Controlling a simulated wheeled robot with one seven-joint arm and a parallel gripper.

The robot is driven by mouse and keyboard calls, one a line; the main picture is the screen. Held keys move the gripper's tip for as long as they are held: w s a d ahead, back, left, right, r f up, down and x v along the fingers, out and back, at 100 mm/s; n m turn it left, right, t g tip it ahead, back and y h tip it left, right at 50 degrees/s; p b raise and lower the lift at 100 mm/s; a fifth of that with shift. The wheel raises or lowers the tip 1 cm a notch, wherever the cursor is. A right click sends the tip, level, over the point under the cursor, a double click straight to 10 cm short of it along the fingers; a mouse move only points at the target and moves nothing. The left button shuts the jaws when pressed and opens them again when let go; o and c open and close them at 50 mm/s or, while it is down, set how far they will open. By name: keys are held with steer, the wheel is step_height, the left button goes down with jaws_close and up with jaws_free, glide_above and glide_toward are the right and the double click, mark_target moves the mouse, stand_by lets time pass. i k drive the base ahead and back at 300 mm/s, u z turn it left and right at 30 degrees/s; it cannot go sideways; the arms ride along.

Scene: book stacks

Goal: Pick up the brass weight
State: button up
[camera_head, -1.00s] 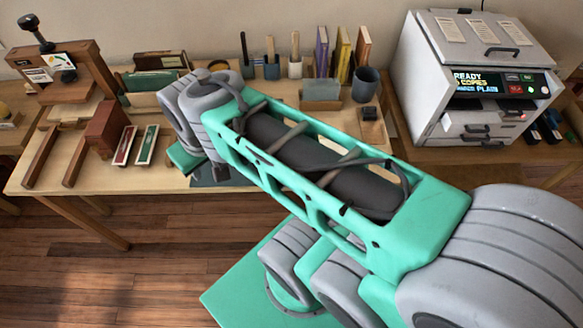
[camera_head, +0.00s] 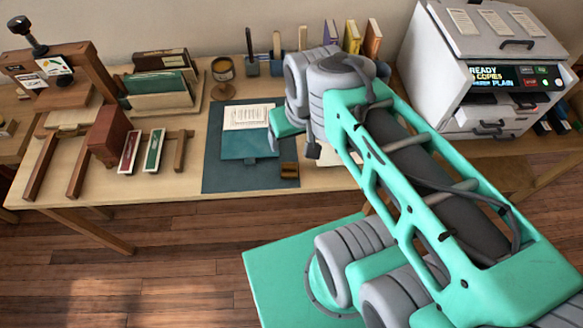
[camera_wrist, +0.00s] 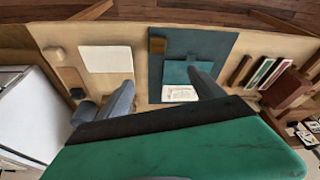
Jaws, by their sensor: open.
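No object is plainly recognisable as the brass weight. A small golden-brown block (camera_head: 289,170) on the front right of the dark mat (camera_head: 225,178) could be it, but its material is unclear. In the wrist view the block (camera_wrist: 157,45) lies on the mat's edge, apart from my fingers. My gripper (camera_wrist: 160,88) is open and empty above the table, its two grey fingers wide apart. In the head view my arm hides the fingers and part of the table's right side.
A teal folder (camera_head: 249,146) with a white paper (camera_head: 248,117) lies on the mat. Red and green trays (camera_head: 153,150) and a wooden press (camera_head: 85,65) are left. A grey copier (camera_head: 470,60) stands right. A cream sheet (camera_wrist: 105,58) lies beside the mat.

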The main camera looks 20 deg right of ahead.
mark_target(289, 170)
steer(key=z, duration=2.25)
steer(key=k, duration=1.25)
steer(key=u, duration=2.3)
